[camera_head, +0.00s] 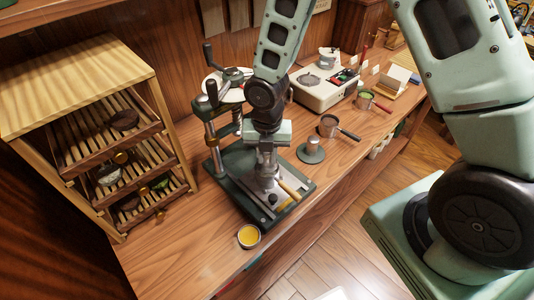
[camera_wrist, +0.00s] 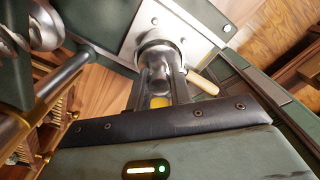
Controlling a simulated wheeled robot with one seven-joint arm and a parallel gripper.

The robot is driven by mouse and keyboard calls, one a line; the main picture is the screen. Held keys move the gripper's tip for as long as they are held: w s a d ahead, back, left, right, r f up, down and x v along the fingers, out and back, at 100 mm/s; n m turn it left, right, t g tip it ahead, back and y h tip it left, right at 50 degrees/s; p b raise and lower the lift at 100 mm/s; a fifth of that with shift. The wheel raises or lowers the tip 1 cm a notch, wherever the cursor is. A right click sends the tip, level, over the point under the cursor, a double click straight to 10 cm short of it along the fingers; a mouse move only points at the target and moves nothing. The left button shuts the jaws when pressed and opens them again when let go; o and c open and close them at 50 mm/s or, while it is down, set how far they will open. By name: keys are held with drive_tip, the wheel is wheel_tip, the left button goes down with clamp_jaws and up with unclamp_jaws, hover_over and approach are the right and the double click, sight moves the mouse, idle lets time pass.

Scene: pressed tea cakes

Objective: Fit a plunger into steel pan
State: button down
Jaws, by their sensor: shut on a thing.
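My gripper (camera_wrist: 160,88) is pointed down over the press and is shut on a steel plunger (camera_wrist: 157,72). Just beyond the plunger in the wrist view is a round steel pan (camera_wrist: 160,41) on the press's steel plate, with a pale wooden handle (camera_wrist: 203,82) to the right. The handle also shows in the head view (camera_head: 289,190). The plunger and pan are in line in the wrist view, and I cannot tell how far the plunger is inside. In the head view my gripper (camera_head: 267,172) mostly hides both.
The green press base (camera_head: 234,160) has steel posts and levers at its left. A second steel plunger (camera_head: 311,151) stands right of it, near a dark-handled pan (camera_head: 329,125). A yellow-filled cup (camera_head: 248,236) stands in front. A wooden rack (camera_head: 85,150) stands left.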

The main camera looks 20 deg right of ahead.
drive_tip(key=shift+f+b, duration=0.4)
drive_tip(key=shift+f, duration=0.25)
drive_tip(key=c, duration=1.2)
unclamp_jaws()
drive_tip(key=shift+r, duration=0.1)
